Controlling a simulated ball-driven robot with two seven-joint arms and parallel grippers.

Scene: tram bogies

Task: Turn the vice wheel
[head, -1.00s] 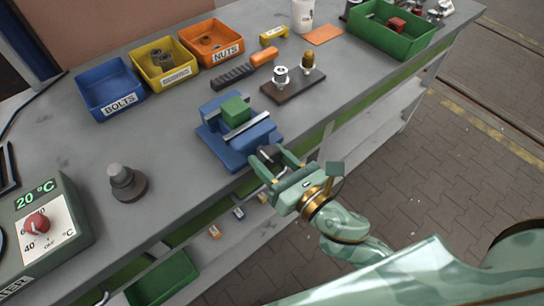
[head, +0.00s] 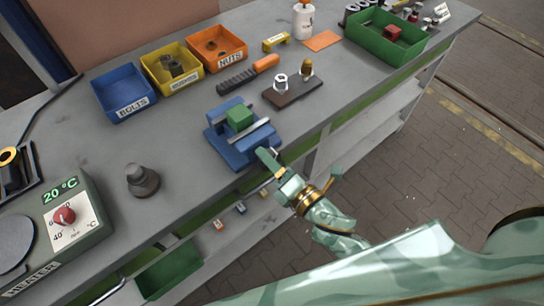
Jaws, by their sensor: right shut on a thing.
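The blue vice (head: 232,150) sits at the front edge of the grey bench, with a green block (head: 239,117) between its pale jaws. My right gripper (head: 268,158) is at the vice's front side, just off the bench edge. It is shut on the vice wheel, which its fingers and body hide almost wholly. The fingers are seen nearly edge-on, one over the other. My left gripper is not in view.
Blue (head: 124,92), yellow (head: 172,68) and orange (head: 216,48) bins stand at the back. A dark stepped part (head: 142,180) and the heater (head: 68,225) are left of the vice. A dark plate with fittings (head: 292,92) lies to its right. A green crate (head: 385,38) stands far right.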

